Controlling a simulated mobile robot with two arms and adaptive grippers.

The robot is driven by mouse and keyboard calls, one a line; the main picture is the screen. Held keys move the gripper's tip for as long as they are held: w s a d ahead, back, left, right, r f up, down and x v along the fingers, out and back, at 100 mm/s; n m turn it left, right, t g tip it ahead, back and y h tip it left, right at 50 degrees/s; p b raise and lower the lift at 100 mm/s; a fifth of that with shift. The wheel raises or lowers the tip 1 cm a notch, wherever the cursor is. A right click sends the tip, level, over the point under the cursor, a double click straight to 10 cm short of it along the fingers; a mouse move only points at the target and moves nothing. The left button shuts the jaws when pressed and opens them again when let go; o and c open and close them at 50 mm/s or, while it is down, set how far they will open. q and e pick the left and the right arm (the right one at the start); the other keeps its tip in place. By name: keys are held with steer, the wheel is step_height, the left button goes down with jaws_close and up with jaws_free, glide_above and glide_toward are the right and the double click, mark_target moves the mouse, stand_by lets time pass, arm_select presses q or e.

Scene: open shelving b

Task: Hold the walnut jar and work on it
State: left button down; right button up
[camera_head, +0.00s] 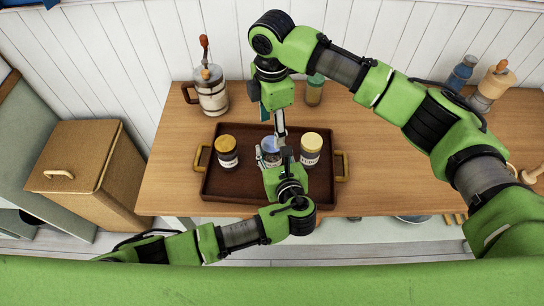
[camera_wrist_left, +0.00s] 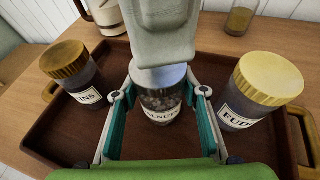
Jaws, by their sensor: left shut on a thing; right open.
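The walnut jar (camera_wrist_left: 160,103), clear glass with a grey-blue lid and a partly hidden label, stands on the dark brown tray between two other jars; its lid also shows in the head view (camera_head: 269,144). My left gripper (camera_wrist_left: 157,110) has one teal-padded finger on each side of the jar body and is shut on it. My right gripper (camera_head: 273,130) points down from above, open, with a finger close over the lid. A grey part of it covers the lid's rear in the left wrist view. Whether it touches the lid I cannot tell.
On the tray (camera_head: 235,190) with brass handles, a brown-lidded jar (camera_head: 227,150) stands left and a yellow-lidded jar (camera_head: 311,148) right, both close to my left fingers. A striped pot (camera_head: 211,95) and a small jar (camera_head: 314,93) stand behind. The table's left front is clear.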

mark_target(272, 144)
steer(key=shift+f, duration=3.1)
steer(key=c, duration=1.2)
steer(key=m, duration=0.6)
steer(key=o, duration=1.2)
